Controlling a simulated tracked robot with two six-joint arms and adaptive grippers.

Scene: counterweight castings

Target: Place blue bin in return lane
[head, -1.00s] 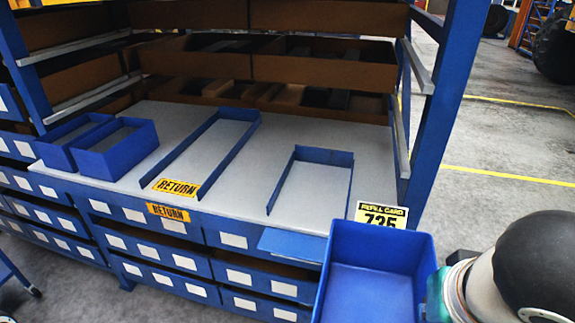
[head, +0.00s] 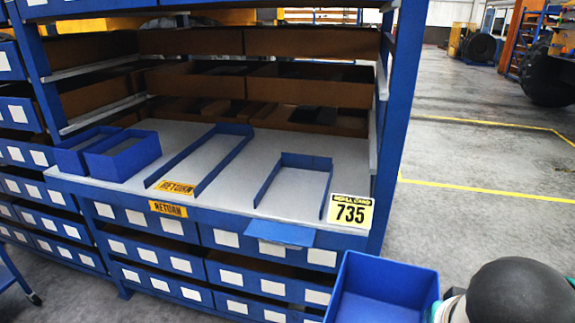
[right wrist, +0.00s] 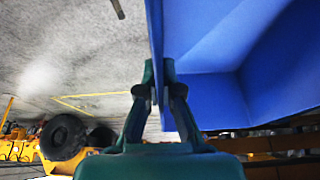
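The open, empty-looking blue bin (head: 385,295) is at the bottom right of the head view, in front of the shelf. My right gripper (right wrist: 163,85) is shut on the bin's wall in the right wrist view, one finger on each side. The bin (right wrist: 215,60) fills the right of that view. The return lane (head: 205,160) is a blue-railed strip on the grey shelf top, with a yellow RETURN label (head: 177,188) at its front. The lane is empty. My left gripper is not in view.
Two blue bins (head: 122,157) stand side by side on the shelf's left. A blue upright post (head: 398,120) bounds the shelf on the right.

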